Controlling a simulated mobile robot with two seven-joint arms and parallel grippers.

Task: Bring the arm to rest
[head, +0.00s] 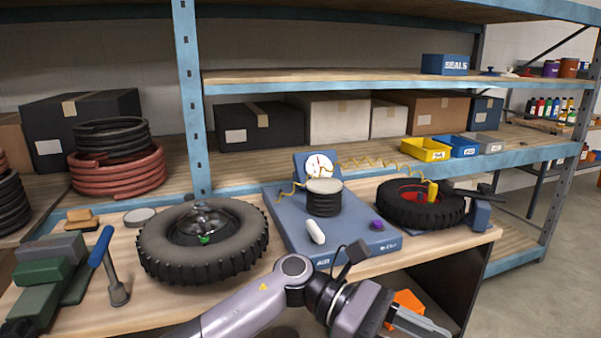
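One arm of mine, my left, comes in at the bottom edge left of the middle and reaches to the right. Its gripper (420,322) is at the bottom, right of the middle, in front of the bench's front edge. The fingers are seen side-on and partly cut off by the frame, so their opening is unclear. An orange thing (405,302) shows right behind the gripper; I cannot tell whether it touches the fingers. My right gripper is not in view.
The wooden bench (120,245) holds a large tire (205,240), a blue station (365,243) with a gauge (320,167), a smaller wheel (420,204), a blue-handled tool (107,265) and green blocks (45,270). Shelves with boxes (258,127) and bins (425,150) stand behind. Floor is clear at right.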

